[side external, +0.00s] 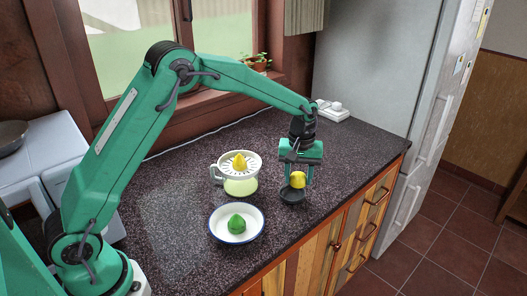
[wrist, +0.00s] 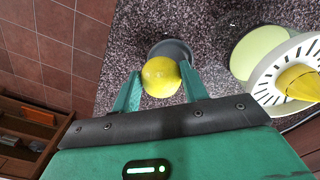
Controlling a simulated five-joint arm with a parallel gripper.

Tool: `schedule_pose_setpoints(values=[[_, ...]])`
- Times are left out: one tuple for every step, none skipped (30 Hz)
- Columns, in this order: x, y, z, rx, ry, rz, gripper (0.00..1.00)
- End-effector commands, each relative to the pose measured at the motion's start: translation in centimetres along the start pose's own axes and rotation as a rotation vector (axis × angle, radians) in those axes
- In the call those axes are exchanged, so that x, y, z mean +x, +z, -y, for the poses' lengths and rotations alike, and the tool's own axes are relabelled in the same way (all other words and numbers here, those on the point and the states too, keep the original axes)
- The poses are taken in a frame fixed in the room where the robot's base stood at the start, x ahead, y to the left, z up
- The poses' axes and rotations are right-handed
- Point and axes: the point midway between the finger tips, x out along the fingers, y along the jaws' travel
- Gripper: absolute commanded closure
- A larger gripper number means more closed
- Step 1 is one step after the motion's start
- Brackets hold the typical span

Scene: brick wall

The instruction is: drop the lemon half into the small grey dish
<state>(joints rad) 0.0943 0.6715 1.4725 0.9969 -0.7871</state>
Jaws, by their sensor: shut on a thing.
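The yellow lemon half (side external: 298,180) is between the fingers of my gripper (side external: 297,182), which is shut on it. In the wrist view the lemon half (wrist: 161,76) shows its rounded skin between the two green fingers of my gripper (wrist: 161,82). The small grey dish (side external: 291,196) stands on the dark counter under the gripper. In the wrist view the dish (wrist: 172,47) is partly hidden behind the lemon half. The lemon half appears over the dish; I cannot tell the exact gap between them.
A citrus juicer (side external: 239,187) with a yellow cone stands left of the dish. A white bowl (side external: 257,232) with a green fruit (side external: 236,223) is in front of it. The counter's front edge (side external: 335,222) is close to the dish. The counter (side external: 362,145) is clear at right.

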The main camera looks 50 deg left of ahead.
Motion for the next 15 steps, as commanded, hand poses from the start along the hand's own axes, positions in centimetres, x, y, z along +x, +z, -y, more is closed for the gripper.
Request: schedule_pose_setpoints(values=[[0.00,0.00,0.00,0.000,0.000,0.000,0.84],[0.00,0.00,0.00,0.000,0.000,0.000,0.84],[0.00,0.00,0.00,0.000,0.000,0.000,0.84],[0.00,0.00,0.00,0.000,0.000,0.000,0.54],[-0.01,0.00,0.00,0.000,0.000,0.000,0.48],[-0.01,0.00,0.00,0.000,0.000,0.000,0.41],[-0.01,0.00,0.00,0.000,0.000,0.000,0.35],[-0.01,0.00,0.00,0.000,0.000,0.000,0.31],[-0.01,0.00,0.00,0.000,0.000,0.000,0.31],[-0.01,0.00,0.00,0.000,0.000,0.000,0.31],[-0.01,0.00,0.00,0.000,0.000,0.000,0.31],[-0.01,0.00,0.00,0.000,0.000,0.000,0.31],[-0.01,0.00,0.00,0.000,0.000,0.000,0.31],[-0.01,0.00,0.01,0.000,0.000,0.000,0.31],[-0.01,0.01,0.01,0.000,0.000,0.000,0.31]])
